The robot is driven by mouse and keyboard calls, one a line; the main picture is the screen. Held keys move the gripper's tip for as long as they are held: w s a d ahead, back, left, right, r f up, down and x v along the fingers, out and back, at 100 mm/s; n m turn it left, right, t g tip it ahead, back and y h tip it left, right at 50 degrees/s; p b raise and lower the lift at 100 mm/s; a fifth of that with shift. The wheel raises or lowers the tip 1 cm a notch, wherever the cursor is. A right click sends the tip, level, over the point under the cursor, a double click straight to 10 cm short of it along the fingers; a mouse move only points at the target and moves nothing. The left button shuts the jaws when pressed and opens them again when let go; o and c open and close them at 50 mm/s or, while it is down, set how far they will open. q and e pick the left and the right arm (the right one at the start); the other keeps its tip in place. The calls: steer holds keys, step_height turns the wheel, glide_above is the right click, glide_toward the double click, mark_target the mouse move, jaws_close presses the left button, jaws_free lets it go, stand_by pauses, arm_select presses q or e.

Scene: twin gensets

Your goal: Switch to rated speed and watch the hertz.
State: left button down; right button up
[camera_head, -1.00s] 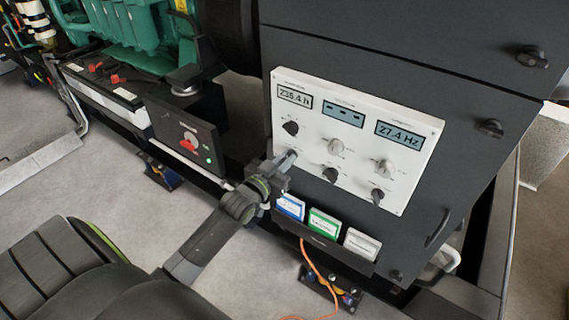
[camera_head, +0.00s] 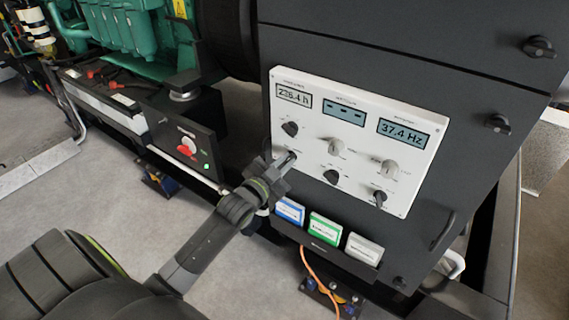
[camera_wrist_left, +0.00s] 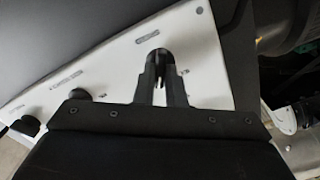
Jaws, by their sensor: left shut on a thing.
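The white control panel (camera_head: 362,112) is on the dark genset cabinet. Its right display (camera_head: 402,132) reads 37.4 Hz. The left display (camera_head: 293,95) reads about 236.4 h, and the middle display (camera_head: 344,112) shows dashes. My left gripper (camera_head: 289,159) is at the panel's lower left, shut on a dark knob. In the left wrist view the knob (camera_wrist_left: 159,58) sits between the two fingers, against the white panel. The fingers hide much of this knob in the head view. My right gripper is not in view.
Several other knobs sit on the panel, including a black one (camera_head: 290,129) just above my gripper. A rack below holds a blue (camera_head: 290,211), a green (camera_head: 324,229) and a white card box (camera_head: 363,249). A red-switch box (camera_head: 187,146) is at the left.

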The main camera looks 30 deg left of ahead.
arm_select(q)
steer(key=c, duration=1.5)
jaws_free()
steer(key=shift+s, duration=0.1)
steer(key=s+b, duration=0.2)
steer(key=s, duration=1.5)
steer(key=shift+a, duration=0.3)
steer(key=shift+s, duration=0.15)
steer(key=shift+f, duration=0.15)
